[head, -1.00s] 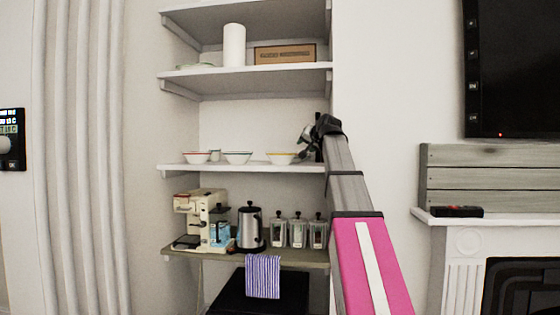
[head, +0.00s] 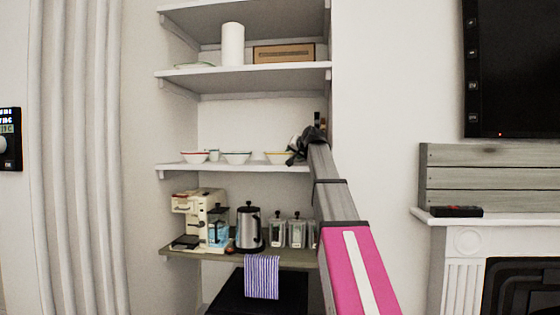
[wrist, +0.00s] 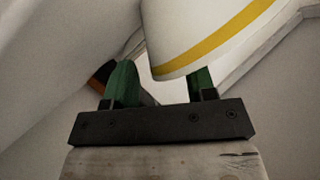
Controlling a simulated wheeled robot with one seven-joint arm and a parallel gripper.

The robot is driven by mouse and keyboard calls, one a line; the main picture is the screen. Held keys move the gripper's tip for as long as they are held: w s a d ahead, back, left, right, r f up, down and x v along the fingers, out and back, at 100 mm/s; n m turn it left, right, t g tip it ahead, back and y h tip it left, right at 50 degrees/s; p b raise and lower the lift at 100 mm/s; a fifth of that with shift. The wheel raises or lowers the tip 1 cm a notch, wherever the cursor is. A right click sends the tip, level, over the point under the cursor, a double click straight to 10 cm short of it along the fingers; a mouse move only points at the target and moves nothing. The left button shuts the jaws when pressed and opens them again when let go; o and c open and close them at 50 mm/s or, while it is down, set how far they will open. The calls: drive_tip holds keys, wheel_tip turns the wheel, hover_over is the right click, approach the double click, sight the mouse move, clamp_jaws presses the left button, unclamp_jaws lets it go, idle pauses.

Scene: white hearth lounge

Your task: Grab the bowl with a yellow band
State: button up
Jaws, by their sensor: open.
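The bowl with a yellow band (head: 276,157) stands on the middle shelf (head: 230,168), rightmost of the bowls there. In the wrist view the white bowl with its yellow band (wrist: 205,48) fills the upper middle, close to my gripper. My gripper (head: 294,154) is at the right side of this bowl in the head view and hides part of it. In the wrist view my gripper (wrist: 163,82) has its two green fingers apart. The bowl's lower edge shows between them and covers part of the right finger. I cannot tell whether they touch.
Two other bowls, one with a red rim (head: 195,157) and a white one (head: 237,157), stand to the left with a small cup (head: 214,155). A coffee machine (head: 197,217), kettle (head: 249,228) and several jars (head: 297,231) stand below. The upper shelf (head: 265,68) is above.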

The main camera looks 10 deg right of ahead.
drive_tip(key=shift+w+a+f, duration=0.1)
drive_tip(key=shift+w+f, duration=0.05)
drive_tip(key=shift+w, duration=0.3)
clamp_jaws()
